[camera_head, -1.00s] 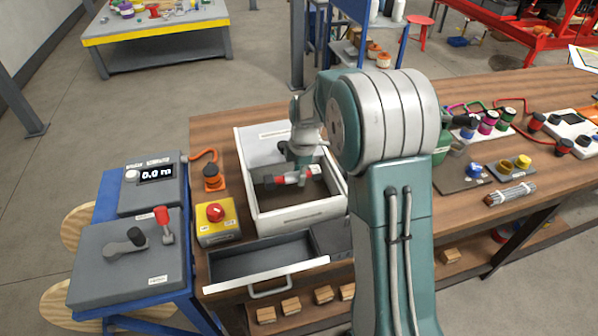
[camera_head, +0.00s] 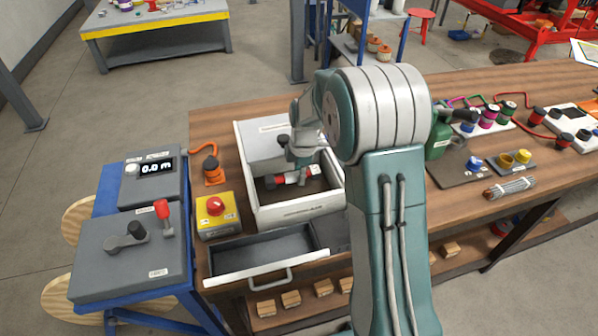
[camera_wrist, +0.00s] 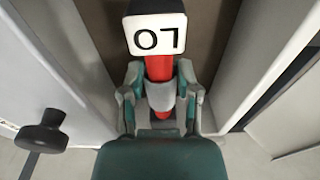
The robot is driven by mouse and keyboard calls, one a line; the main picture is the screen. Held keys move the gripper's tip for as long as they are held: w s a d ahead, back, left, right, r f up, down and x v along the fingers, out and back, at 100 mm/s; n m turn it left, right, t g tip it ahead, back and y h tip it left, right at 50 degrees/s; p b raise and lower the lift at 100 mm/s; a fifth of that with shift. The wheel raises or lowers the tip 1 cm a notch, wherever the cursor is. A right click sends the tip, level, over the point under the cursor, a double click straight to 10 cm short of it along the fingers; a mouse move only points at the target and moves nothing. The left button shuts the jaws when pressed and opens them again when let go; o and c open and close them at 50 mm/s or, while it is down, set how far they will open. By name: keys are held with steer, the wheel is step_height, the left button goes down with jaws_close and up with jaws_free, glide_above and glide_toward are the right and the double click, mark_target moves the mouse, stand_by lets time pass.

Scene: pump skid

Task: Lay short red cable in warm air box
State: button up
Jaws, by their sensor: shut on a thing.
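The warm air box (camera_head: 305,209) is a white, open-topped box on the wooden bench, with a dark floor inside. The short red cable (camera_head: 281,181) shows as a red and white piece inside its walls, low over the floor. I cannot tell if it touches the floor. My gripper (camera_wrist: 160,97) reaches down into the box and is shut on the red piece, which also shows in the wrist view (camera_wrist: 158,68). A white block with a dark rim, lettered "LO" upside down, sits at its far end. My arm hides the box's right back part.
An open grey drawer (camera_head: 260,277) is in front of the box. A yellow box with a red button (camera_head: 216,206) and an orange item (camera_head: 212,171) stand left of it. A blue stand with grey control boxes (camera_head: 122,250) is farther left. Coloured spools (camera_head: 488,117) stand at right.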

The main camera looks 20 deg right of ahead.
mark_target(299, 190)
steer(key=shift+f, duration=2.05)
steer(key=o, duration=1.1)
steer(key=r, duration=0.7)
steer(key=d+r, duration=0.1)
steer(key=r, duration=0.3)
steer(key=shift+w, duration=0.1)
steer(key=shift+r, duration=0.45)
